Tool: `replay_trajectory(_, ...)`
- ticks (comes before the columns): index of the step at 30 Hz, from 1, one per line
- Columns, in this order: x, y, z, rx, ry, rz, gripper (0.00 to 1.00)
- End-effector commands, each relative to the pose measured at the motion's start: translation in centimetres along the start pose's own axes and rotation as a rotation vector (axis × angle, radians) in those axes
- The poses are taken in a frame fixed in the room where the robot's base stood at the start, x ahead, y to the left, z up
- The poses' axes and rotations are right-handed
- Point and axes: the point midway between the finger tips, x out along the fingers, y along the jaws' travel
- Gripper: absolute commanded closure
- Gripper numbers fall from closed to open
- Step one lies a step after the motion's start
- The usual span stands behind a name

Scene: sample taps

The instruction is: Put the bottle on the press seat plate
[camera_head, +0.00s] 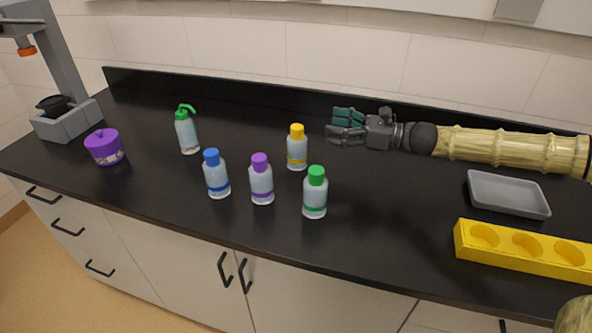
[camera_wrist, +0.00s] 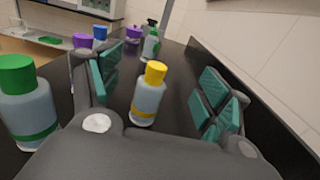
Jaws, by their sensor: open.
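Several clear bottles stand upright on the black counter: yellow-capped (camera_head: 297,152), blue-capped (camera_head: 216,177), purple-capped (camera_head: 261,183) and green-capped (camera_head: 315,196). My gripper (camera_head: 340,124) is open and empty, reaching in from the right, to the right of the yellow-capped bottle. In the wrist view that bottle (camera_wrist: 149,97) shows ahead between the spread fingers, apart from them. The green-capped bottle (camera_wrist: 29,105) is at the left there. The grey press (camera_head: 65,70) stands at the far left, with a dark round seat plate (camera_head: 54,103) on its base.
A green-spouted wash bottle (camera_head: 187,132) and a purple jar (camera_head: 104,147) stand between the bottles and the press. A grey tray (camera_head: 508,194) and a yellow rack with round holes (camera_head: 520,246) lie at the right. A raised black edge runs along the back wall.

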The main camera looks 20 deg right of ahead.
Motion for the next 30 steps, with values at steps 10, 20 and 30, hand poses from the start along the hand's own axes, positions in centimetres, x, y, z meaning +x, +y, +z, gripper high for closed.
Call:
replay_trajectory(10,0.1,0.0,-8.0,0.0,0.0,0.002,0.23)
replay_trajectory(20,0.6,0.0,-9.6,0.0,0.001,0.003,0.23)
replay_trajectory(30,4.3,0.1,-9.7,0.0,0.002,0.004,0.23)
